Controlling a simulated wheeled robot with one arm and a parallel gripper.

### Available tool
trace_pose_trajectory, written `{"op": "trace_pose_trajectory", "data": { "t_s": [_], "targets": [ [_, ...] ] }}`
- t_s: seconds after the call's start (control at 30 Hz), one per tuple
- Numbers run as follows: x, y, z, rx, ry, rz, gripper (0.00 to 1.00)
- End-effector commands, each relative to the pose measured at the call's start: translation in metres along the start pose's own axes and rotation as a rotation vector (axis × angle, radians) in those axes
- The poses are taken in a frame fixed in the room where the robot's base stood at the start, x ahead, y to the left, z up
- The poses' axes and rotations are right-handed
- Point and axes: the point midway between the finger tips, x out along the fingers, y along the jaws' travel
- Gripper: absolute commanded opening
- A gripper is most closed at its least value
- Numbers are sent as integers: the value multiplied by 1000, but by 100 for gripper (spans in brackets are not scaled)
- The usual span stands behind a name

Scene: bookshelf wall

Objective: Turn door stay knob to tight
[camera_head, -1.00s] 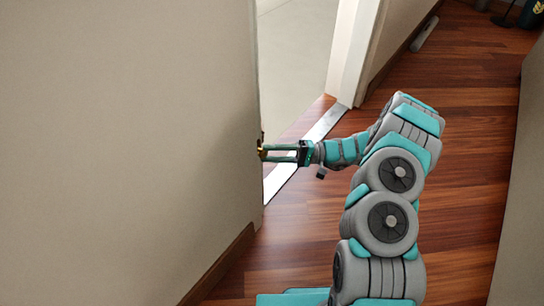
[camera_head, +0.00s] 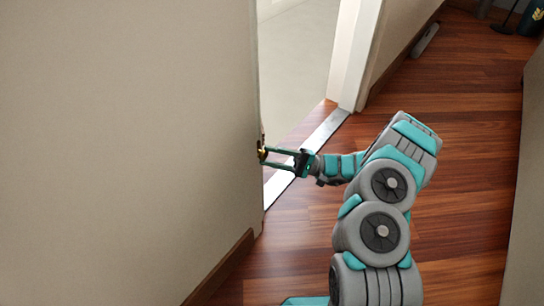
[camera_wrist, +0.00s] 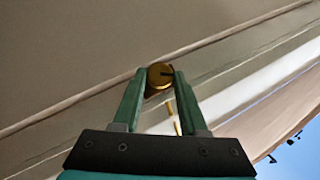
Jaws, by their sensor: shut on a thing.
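The door stay knob is a small round brass knob (camera_wrist: 160,75) with a dark mark on its face, between my fingertips in the wrist view. In the head view the brass knob (camera_head: 262,154) shows at the wall's edge beside the door opening. My gripper (camera_head: 266,153) reaches it from the right. In the wrist view my gripper (camera_wrist: 160,80) has its two green fingers on either side of the knob, shut on it. A thin brass piece (camera_wrist: 175,118) shows below the knob, partly hidden by the right finger. The tight marking cannot be made out.
A large beige wall (camera_head: 130,130) fills the left. The doorway has a white frame (camera_head: 350,60) and a pale metal threshold strip (camera_head: 325,130). A grey object (camera_head: 425,40) lies by the far baseboard.

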Motion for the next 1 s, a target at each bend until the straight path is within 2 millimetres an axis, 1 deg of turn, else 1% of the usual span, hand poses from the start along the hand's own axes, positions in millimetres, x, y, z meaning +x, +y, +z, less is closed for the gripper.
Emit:
{"op": "trace_pose_trajectory", "data": {
  "t_s": [0.07,0.1,0.3,0.33,0.53,0.67,0.77,0.93,1.0],
  "targets": [
    [0,1,0,1,0,1,0],
    [0,1,0,1,0,2,47],
    [0,0,0,0,0,1,69],
    [0,0,0,0,0,1,71],
    [0,0,0,0,0,1,71],
    [-8,0,-1,-3,2,2,71],
    [-22,1,-1,-3,3,3,71],
    [-55,2,-1,-1,4,1,71],
    [-63,4,-2,-1,3,1,71]
  ]
}}
